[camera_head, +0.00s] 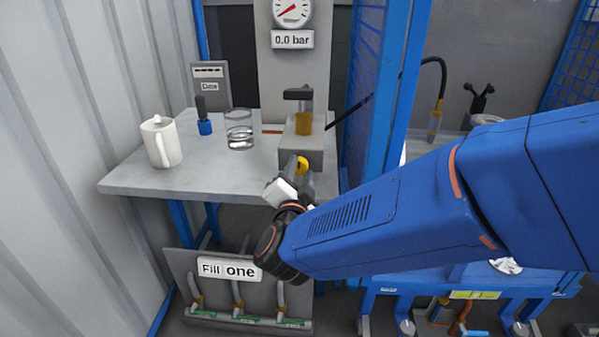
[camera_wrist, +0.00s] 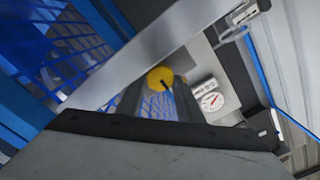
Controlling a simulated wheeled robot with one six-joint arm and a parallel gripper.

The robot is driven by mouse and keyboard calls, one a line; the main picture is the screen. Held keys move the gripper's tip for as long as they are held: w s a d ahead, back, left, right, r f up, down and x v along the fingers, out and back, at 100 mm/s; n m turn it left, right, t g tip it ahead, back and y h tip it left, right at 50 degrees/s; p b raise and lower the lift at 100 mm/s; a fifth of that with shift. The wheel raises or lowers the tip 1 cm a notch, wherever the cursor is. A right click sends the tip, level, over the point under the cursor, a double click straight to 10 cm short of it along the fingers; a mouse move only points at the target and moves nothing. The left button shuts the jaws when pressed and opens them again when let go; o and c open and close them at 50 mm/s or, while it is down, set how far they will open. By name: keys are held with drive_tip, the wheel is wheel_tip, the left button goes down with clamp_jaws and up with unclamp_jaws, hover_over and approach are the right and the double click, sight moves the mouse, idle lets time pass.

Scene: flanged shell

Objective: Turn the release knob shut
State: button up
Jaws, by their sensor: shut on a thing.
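The release knob (camera_head: 302,165) is yellow and sits on the front of a grey block (camera_head: 296,146) at the table's right front edge. In the wrist view the knob (camera_wrist: 160,77) shows as a yellow disc with a dark slot or mark running at a slant. My gripper (camera_head: 303,178) reaches it from the front and below. Its two grey fingers (camera_wrist: 158,92) are shut on the knob, one on each side. The gripper and my blue arm partly hide the area below the block.
A gauge (camera_head: 292,10) above reads 0.0 bar. A blue mesh-panel post (camera_head: 398,75) stands close on the right. A "Fill one" rack (camera_head: 213,292) is below.

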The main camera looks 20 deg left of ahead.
drive_tip(key=o, duration=1.1)
drive_tip(key=shift+c, duration=0.2)
drive_tip(key=shift+f, duration=0.1)
drive_tip(key=n, duration=0.9)
drive_tip(key=shift+a, duration=0.15)
drive_tip(key=v, duration=1.7)
drive_tip(key=shift+s, duration=0.25)
